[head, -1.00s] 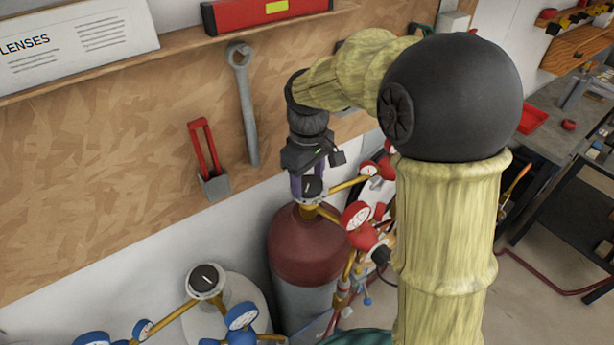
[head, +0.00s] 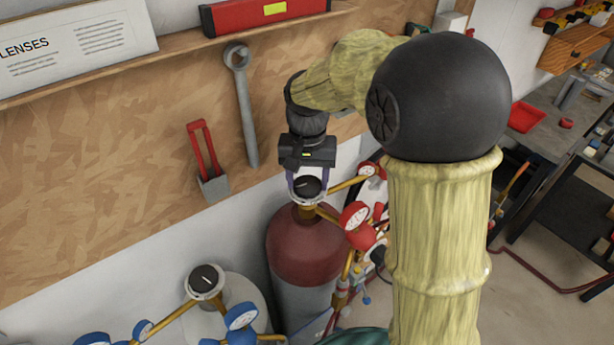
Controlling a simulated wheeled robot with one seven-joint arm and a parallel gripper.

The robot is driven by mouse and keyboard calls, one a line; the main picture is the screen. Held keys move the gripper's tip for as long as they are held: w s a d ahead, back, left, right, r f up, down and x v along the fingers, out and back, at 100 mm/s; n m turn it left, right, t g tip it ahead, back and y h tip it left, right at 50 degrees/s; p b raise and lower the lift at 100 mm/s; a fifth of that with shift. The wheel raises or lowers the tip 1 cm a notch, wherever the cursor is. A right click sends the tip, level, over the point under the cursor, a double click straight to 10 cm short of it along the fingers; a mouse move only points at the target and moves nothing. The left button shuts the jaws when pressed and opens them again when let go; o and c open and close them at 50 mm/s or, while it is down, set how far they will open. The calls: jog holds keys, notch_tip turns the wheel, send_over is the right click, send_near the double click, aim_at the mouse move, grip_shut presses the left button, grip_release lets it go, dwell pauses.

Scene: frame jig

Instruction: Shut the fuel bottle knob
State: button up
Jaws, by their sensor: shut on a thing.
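The fuel bottle (head: 303,248) is a dark red-topped cylinder standing near the wall. Its black round knob (head: 308,187), with a white line on top, sits above the bottle's neck. My gripper (head: 306,185) points down over it, with its pale purple fingers on the left and right sides of the knob, shut on it. The far side of the knob is hidden by the gripper body.
A second bottle with a black knob (head: 205,280) and blue gauges (head: 241,317) stands at the lower left. Red gauges (head: 355,216) sit right of the fuel bottle. A wrench (head: 243,105) and a red-handled tool (head: 205,150) hang on the wooden board behind.

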jog(key=m, duration=0.4)
jog(key=shift+m, duration=0.4)
jog(key=m+p, duration=0.1)
jog(key=m, duration=0.2)
jog(key=shift+r+m, duration=0.1)
jog(key=shift+m, duration=0.2)
jog(key=m+p, duration=0.1)
jog(key=m, duration=0.2)
jog(key=shift+m, duration=0.3)
jog(key=shift+d+m+p, duration=0.1)
jog(key=shift+m+p, duration=0.5)
jog(key=shift+m, duration=1.1)
jog(key=o, duration=1)
jog(key=shift+s, duration=0.1)
